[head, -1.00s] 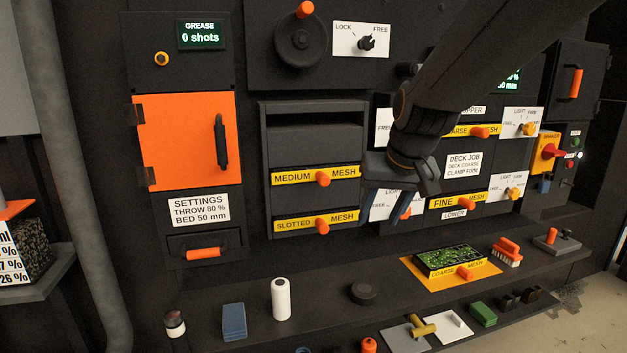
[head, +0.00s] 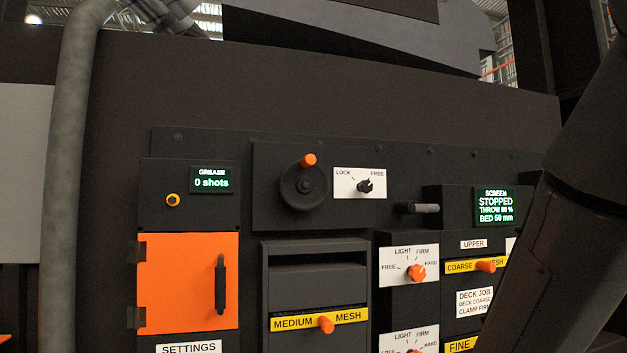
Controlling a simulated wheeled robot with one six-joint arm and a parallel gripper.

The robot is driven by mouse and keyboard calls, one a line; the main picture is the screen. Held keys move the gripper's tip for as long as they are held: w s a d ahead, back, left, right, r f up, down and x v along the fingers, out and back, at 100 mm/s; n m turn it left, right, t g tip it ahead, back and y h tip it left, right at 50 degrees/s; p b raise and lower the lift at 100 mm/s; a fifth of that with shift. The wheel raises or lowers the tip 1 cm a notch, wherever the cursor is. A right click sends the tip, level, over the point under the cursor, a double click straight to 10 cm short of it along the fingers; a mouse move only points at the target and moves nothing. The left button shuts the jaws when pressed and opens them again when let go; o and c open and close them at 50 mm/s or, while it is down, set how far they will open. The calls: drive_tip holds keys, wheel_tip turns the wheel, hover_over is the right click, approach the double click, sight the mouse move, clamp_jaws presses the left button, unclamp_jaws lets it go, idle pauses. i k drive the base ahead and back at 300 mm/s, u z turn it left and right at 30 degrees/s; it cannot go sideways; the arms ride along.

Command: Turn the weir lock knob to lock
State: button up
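The lock knob (head: 364,187) is a small black knob on a white plate (head: 345,192) marked LOCK at the left and FREE at the right. It sits on the upper dark panel, and its pointer seems turned up and right, toward FREE. A black handwheel (head: 303,190) with an orange handle is just left of the plate. My gripper is out of the picture; only a dark link of my arm crosses the right side. Nothing of mine touches the knob.
A dark peg (head: 418,208) sticks out right of the plate. The screen box (head: 494,207) reads STOPPED. Below are clamp dials (head: 416,272), mesh drawers (head: 318,319) and an orange door (head: 188,282). The space before the knob looks clear.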

sight(366, 186)
drive_tip(key=z, duration=1.55)
drive_tip(key=k, duration=0.95)
drive_tip(key=u, duration=1.6)
drive_tip(key=i, duration=0.5)
drive_tip(key=z, duration=1.05)
